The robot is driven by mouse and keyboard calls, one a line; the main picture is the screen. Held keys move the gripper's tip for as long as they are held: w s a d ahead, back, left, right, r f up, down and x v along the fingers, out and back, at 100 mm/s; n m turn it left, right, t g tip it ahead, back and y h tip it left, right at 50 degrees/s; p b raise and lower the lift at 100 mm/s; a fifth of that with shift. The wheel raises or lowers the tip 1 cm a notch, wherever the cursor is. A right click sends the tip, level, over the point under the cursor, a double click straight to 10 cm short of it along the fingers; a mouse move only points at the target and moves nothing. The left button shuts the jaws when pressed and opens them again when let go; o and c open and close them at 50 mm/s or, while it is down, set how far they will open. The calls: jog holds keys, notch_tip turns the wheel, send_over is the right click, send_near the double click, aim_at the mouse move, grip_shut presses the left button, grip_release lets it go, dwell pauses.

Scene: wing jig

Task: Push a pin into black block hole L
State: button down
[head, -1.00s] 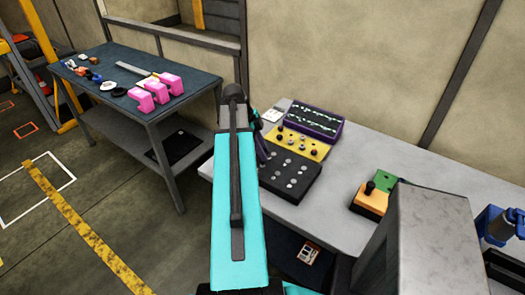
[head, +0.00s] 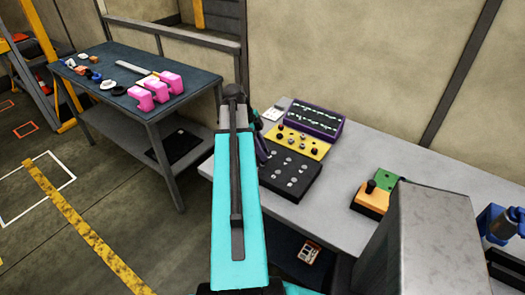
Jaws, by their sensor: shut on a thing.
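The black block (head: 290,176) lies on the grey bench, with several light round pins or holes on its top. I cannot read its letters, so I cannot tell which hole is L. My gripper (head: 262,149) shows only as a dark sliver beside the black block's left rear edge, mostly hidden behind my teal arm. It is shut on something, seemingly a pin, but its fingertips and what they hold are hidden. The yellow block (head: 314,146) with several dark and light knobs or pins stands directly behind the black block.
A purple rack (head: 314,122) stands behind the yellow block. An orange box (head: 371,199) with a black knob and a green plate (head: 384,180) sit to the right. The bench (head: 335,190) is bare between. A blue table (head: 115,70) with pink parts (head: 155,91) stands left.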

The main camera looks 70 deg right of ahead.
jog(key=shift+f+b, duration=0.55)
jog(key=shift+f, duration=0.45)
jog(key=c, duration=1.5)
grip_release()
jog(key=shift+r, duration=0.1)
jog(key=shift+b+v, duration=1.8)
jog(key=shift+v, duration=5)
jog(key=shift+s, duration=0.1)
